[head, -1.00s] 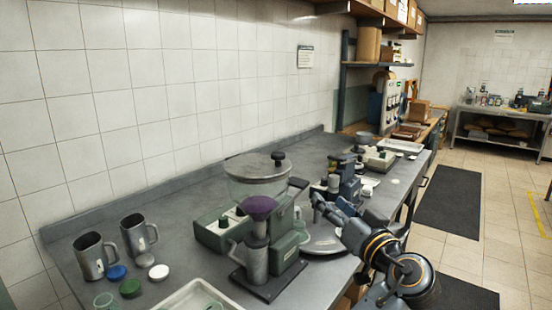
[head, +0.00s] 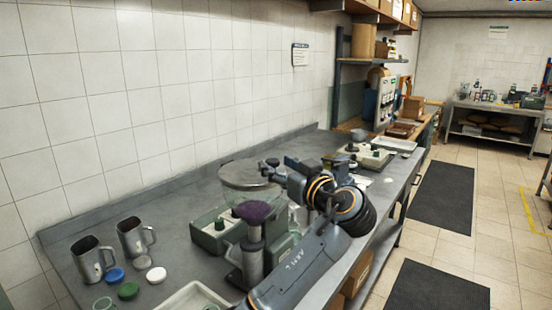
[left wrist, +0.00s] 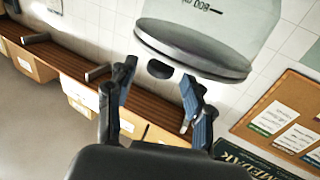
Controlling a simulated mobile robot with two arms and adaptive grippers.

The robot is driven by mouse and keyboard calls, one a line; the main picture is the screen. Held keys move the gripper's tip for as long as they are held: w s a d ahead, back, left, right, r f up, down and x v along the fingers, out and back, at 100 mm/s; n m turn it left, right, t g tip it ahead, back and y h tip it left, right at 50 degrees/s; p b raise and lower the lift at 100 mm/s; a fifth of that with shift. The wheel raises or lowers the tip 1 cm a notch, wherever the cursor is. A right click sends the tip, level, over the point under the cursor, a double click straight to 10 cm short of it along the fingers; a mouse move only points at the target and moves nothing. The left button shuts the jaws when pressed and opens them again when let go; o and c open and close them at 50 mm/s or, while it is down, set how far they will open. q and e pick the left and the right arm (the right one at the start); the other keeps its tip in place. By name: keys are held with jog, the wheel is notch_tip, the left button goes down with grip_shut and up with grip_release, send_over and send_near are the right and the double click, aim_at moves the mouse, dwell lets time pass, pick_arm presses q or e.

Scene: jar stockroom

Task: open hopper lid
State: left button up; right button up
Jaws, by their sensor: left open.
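The clear hopper (head: 238,190) stands on the green machine on the counter. Its round lid (head: 238,170) lies on top, closed as far as I can see. The lid's dark knob (head: 270,162) is at its right side; in the left wrist view, which is inverted, the knob (left wrist: 160,69) shows on the lid (left wrist: 190,52). My left gripper (head: 284,166) is at the knob, from the right. In the left wrist view its two fingers (left wrist: 158,82) are spread, with the knob beyond and between the tips. I cannot tell whether they touch it. My right gripper is not shown.
A purple-topped metal cylinder (head: 253,235) stands in front of the hopper. Two metal mugs (head: 92,262) and several coloured caps (head: 129,290) are at the left. A white tray (head: 185,300) lies at the front. The back strip of counter along the wall is clear.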

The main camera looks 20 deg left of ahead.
pick_arm(q)
jog(key=shift+x, duration=0.8)
grip_shut()
jog(key=shift+r, duration=0.1)
